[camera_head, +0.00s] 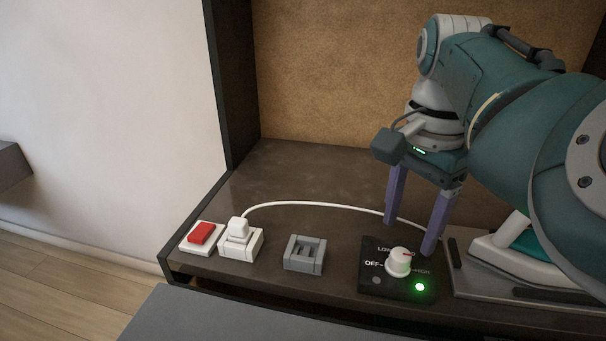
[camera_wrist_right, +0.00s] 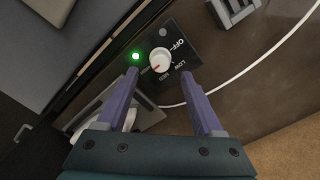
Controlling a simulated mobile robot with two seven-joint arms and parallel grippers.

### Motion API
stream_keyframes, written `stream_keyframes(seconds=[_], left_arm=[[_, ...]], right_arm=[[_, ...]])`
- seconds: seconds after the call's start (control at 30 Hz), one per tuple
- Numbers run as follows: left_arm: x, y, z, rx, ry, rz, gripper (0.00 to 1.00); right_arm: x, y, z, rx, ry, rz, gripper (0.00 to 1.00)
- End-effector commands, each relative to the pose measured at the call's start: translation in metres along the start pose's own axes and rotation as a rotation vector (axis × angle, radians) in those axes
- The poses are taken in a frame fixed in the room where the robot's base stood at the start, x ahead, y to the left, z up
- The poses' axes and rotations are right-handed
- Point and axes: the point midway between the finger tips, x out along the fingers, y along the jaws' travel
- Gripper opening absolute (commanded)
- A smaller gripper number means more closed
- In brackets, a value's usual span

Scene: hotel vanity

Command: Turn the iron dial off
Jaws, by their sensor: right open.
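The iron dial (camera_head: 399,261) is a white knob with a red mark on a black panel (camera_head: 375,284). The panel reads OFF, LOW and HIGH, and a green light (camera_head: 420,287) on it glows. The red mark points away from OFF, toward the back right in the head view. My right gripper (camera_head: 411,238) is open, with its purple fingers pointing down just behind the dial. In the right wrist view the dial (camera_wrist_right: 160,58) lies ahead of and between the open fingertips (camera_wrist_right: 162,80), apart from them. My left gripper is not in view.
The iron (camera_head: 505,243) rests on a metal plate (camera_head: 470,285) right of the panel. A grey socket block (camera_head: 304,254), a white plug in a socket (camera_head: 239,241) with a white cord (camera_head: 310,205), and a red switch (camera_head: 202,234) stand to the left. The counter behind them is clear.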

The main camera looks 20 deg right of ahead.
Motion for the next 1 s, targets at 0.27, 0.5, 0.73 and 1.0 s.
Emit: stream_keyframes(seconds=[0.27,0.5,0.73,1.0], left_arm=[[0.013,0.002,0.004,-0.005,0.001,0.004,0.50],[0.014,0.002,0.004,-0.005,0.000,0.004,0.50],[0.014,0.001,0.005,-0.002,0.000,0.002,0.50],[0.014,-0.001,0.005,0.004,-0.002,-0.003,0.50]], right_arm=[[0.046,0.000,0.000,0.000,-0.001,0.000,0.69],[0.053,0.000,0.000,0.000,0.000,-0.002,0.69],[0.053,0.000,0.000,0.000,0.000,-0.002,0.60],[0.053,0.000,0.000,-0.001,0.000,-0.002,0.29]])
